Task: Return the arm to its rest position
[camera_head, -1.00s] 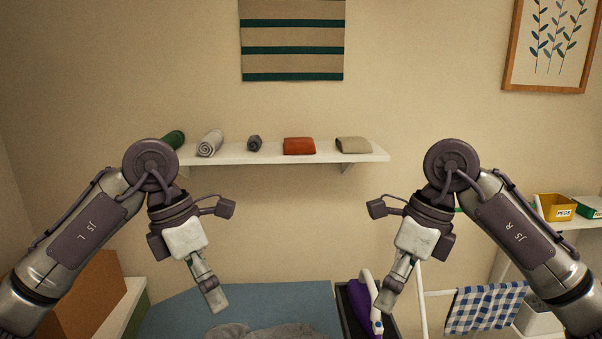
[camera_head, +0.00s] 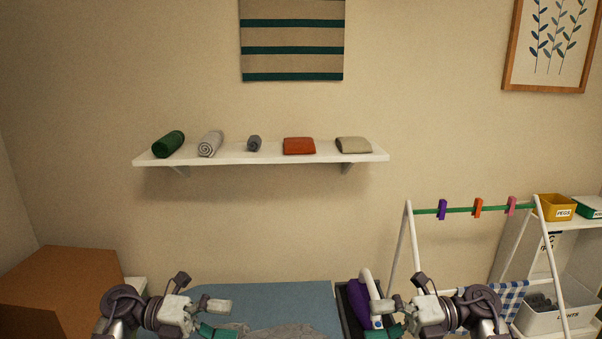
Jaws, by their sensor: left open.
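My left gripper (camera_head: 219,319) is low in the picture, over the left part of the blue surface (camera_head: 270,294). Its two fingers are apart and nothing is between them. My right gripper (camera_head: 386,318) is low, right of centre, in front of the purple and white iron (camera_head: 358,303). Its fingers also look apart and empty. Both arms are folded down, and their lower parts run out of the bottom edge. A crumpled grey cloth (camera_head: 284,330) lies between the grippers, partly cut off by the picture's edge.
A white wall shelf (camera_head: 259,158) holds a row of rolled and folded cloths, clear of both arms. A brown box (camera_head: 62,290) stands at left. At right are a white drying rack (camera_head: 411,240) with pegs and a checked cloth, and a white unit (camera_head: 585,240) with bins.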

